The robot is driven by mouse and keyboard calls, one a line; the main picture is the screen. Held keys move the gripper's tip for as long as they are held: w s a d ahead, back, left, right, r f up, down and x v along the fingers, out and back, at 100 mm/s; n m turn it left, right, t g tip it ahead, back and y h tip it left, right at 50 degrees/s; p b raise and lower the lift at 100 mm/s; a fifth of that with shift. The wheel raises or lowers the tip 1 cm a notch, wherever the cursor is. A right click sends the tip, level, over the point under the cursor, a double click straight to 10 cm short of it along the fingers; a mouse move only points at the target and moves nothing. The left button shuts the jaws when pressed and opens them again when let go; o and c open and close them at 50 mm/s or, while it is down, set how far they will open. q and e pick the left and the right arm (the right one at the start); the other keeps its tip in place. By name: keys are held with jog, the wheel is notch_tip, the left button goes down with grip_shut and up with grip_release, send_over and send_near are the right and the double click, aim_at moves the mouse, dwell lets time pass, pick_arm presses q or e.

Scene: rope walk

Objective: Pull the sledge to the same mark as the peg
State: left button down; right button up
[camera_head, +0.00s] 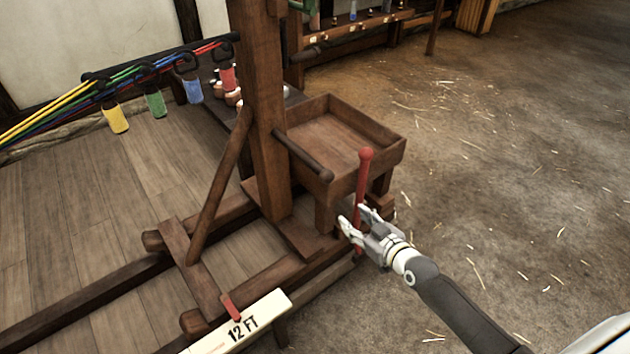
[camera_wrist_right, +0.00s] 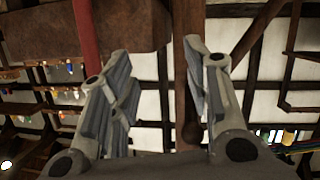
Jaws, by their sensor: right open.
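The sledge is a brown wooden frame with a thick upright post (camera_head: 262,110), a slanted brace and a base on rails. A dark round-ended wooden bar (camera_head: 303,157) sticks out from the post. The red peg (camera_head: 232,308) sits at the top edge of a white board (camera_head: 262,318) marked "12 FT". My right gripper (camera_head: 352,228) is open beside a red ball-topped rod (camera_head: 365,180), below the tray. In the right wrist view, the rod (camera_wrist_right: 85,35) lies outside the left finger. A round-ended wooden piece (camera_wrist_right: 190,125) shows between the fingers; its distance is unclear. My left gripper is out of view.
A wooden tray (camera_head: 335,140) stands beside the post, close above my right gripper. Yellow, green, blue and red ropes with matching tags hang from a dark bar (camera_head: 150,65) at the upper left. The straw-strewn floor (camera_head: 520,180) on the right is clear.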

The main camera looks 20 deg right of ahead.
aim_at(315, 167)
jog(key=a+r+t+y+b, duration=0.1)
jog(key=r, duration=0.3)
jog(key=w+a+r+n+y+b, duration=0.1)
jog(key=r, duration=0.2)
jog(key=a+r+n+t+y+b, duration=0.1)
jog(key=a+r, duration=0.1)
jog(key=r, duration=0.2)
jog(key=shift+w+a+r+t, duration=0.1)
jog(key=shift+w+r+t, duration=0.1)
jog(key=shift+r+t, duration=0.15)
pick_arm(q)
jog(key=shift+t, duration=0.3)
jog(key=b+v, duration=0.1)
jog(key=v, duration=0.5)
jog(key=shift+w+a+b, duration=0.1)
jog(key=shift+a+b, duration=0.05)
jog(key=shift+b, duration=0.2)
pick_arm(e)
jog(key=x, duration=1)
jog(key=shift+w+a+f, duration=0.1)
jog(key=shift+w, duration=0.15)
grip_shut()
